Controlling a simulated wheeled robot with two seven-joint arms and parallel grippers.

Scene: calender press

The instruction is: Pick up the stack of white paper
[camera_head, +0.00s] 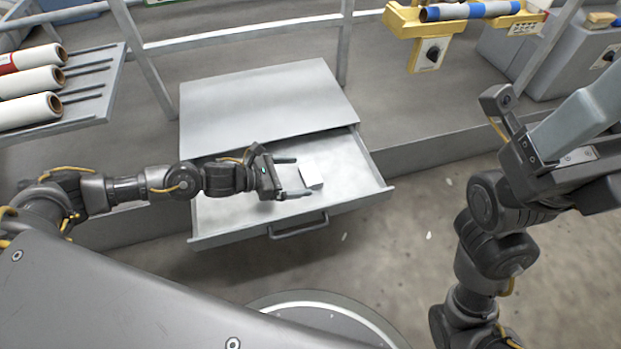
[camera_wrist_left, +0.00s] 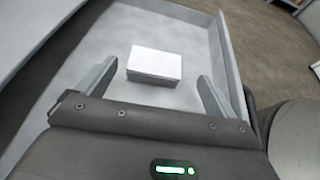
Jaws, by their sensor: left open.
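The stack of white paper (camera_head: 312,175) lies in the open metal drawer (camera_head: 235,215), toward its right side. My left gripper (camera_head: 297,177) is open and reaches over the drawer from the left, its fingers pointing at the stack. In the left wrist view, the stack (camera_wrist_left: 155,64) sits between and slightly ahead of the two spread fingers of my left gripper (camera_wrist_left: 158,72), with a gap on each side. My right gripper (camera_head: 540,135) is raised at the right, far from the drawer; its jaw state is unclear.
The drawer's cabinet top (camera_head: 265,95) stands behind the opening. The drawer's handle (camera_head: 298,226) faces me. A rack with several rolls (camera_head: 30,83) is at the left. A yellow holder (camera_head: 440,25) with a blue-and-white roll is at the back right. Drawer walls surround the paper.

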